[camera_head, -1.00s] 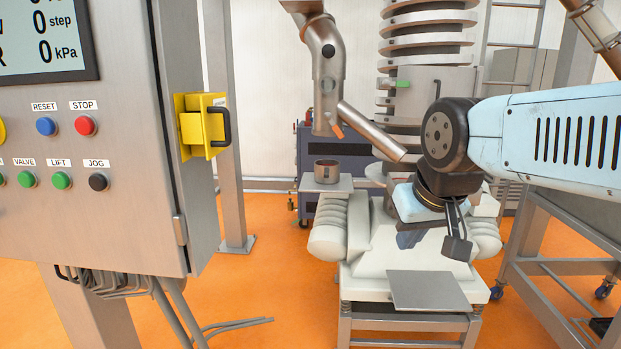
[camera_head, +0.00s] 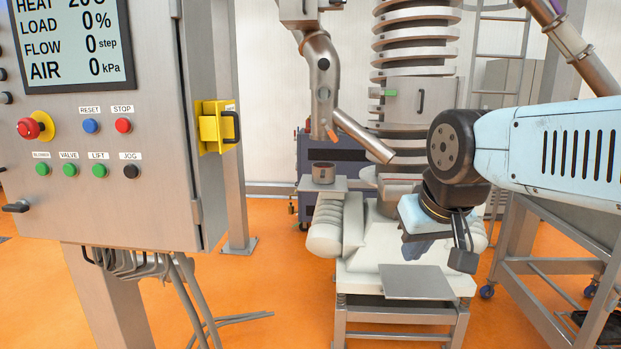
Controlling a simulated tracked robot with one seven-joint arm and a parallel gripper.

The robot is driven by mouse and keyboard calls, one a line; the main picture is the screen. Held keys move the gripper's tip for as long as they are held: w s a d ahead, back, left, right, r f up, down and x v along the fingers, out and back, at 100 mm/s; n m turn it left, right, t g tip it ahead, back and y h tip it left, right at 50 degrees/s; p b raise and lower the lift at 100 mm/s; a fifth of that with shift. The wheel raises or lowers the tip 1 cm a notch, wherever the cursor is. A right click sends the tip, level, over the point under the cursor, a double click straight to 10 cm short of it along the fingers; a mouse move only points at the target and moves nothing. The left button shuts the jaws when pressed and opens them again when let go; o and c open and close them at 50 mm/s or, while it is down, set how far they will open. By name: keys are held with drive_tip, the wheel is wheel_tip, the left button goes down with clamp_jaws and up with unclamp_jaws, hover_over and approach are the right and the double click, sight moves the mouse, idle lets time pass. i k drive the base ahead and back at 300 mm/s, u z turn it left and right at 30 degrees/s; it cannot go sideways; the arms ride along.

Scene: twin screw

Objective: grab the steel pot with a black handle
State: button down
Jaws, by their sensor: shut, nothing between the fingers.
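A small steel pot (camera_head: 323,173) stands upright on a flat metal plate (camera_head: 335,184) left of the middle of the view. No black handle can be made out on it from here. My gripper (camera_head: 463,257) hangs at the right, under the dark wrist of my light blue arm. It is shut and empty, well apart from the pot, to its right and lower in the picture. In this view it overlaps the right part of the pale machine.
A control cabinet (camera_head: 158,209) with buttons and a yellow switch (camera_head: 214,127) fills the left. An angled pipe (camera_head: 365,140) and a spiral column (camera_head: 416,45) rise behind the pot. A metal frame (camera_head: 540,265) stands at right. Orange floor (camera_head: 285,300) is open between the cabinet and machine.

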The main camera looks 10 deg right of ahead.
sight(323, 173)
drive_tip(key=z, duration=0.1)
drive_tip(key=i, duration=0.9)
drive_tip(key=z, duration=0.55)
drive_tip(key=i, duration=1.45)
drive_tip(key=u, duration=1.9)
